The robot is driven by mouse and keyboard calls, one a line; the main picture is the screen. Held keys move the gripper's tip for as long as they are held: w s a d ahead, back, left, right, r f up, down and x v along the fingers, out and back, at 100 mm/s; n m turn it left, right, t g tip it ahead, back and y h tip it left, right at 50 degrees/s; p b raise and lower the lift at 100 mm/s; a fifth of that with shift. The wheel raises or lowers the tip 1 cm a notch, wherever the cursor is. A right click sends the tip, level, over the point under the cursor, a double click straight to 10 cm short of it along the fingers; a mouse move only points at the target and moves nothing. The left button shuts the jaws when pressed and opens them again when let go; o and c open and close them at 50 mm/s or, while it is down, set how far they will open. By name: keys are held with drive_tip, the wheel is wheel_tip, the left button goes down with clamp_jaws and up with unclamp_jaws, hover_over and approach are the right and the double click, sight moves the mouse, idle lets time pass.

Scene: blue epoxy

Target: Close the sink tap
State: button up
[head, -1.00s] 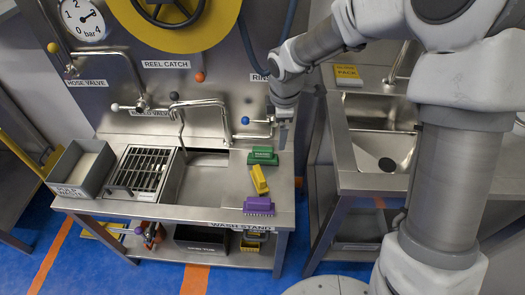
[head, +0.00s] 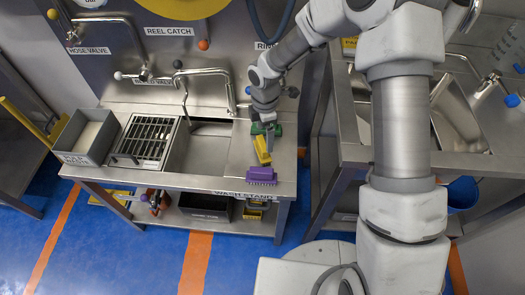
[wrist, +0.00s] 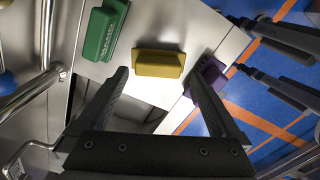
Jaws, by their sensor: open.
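The bent metal tap (head: 205,73) stands at the back of the wash stand, its spout over the open basin (head: 205,150). A blue ball knob (head: 248,90) sits at the right end of its pipework, close to my arm. A blue ball at the left edge of the wrist view (wrist: 5,82) looks like this knob, beside a metal pipe (wrist: 32,92). My gripper (head: 268,138) points down over the right side of the stand, open and empty. In the wrist view its fingers (wrist: 160,88) are spread below the yellow brush. I cannot tell whether water runs.
A green brush (wrist: 104,32), a yellow brush (wrist: 158,63) and a purple brush (head: 261,175) lie on the stand's right side. A grate (head: 145,140) and a grey bin (head: 85,138) are at left. Another steel sink (head: 455,115) stands at right.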

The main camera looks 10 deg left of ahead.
sight(263, 143)
drive_tip(key=f, duration=0.2)
drive_tip(key=f+b, duration=0.1)
drive_tip(key=f, duration=0.2)
drive_tip(key=shift+a+f, duration=0.3)
drive_tip(key=shift+f, duration=0.1)
drive_tip(key=shift+r, duration=0.1)
drive_tip(key=c, duration=1.2)
drive_tip(key=shift+r, duration=0.55)
drive_tip(key=shift+c, duration=0.2)
drive_tip(key=r, duration=0.2)
drive_tip(key=d+r+p, duration=0.1)
drive_tip(key=r, duration=0.1)
drive_tip(key=shift+d, duration=0.1)
drive_tip(key=s+d+r+p, duration=0.2)
drive_tip(key=d+r, duration=0.4)
drive_tip(key=d, duration=0.4)
drive_tip(key=shift+d, duration=0.15)
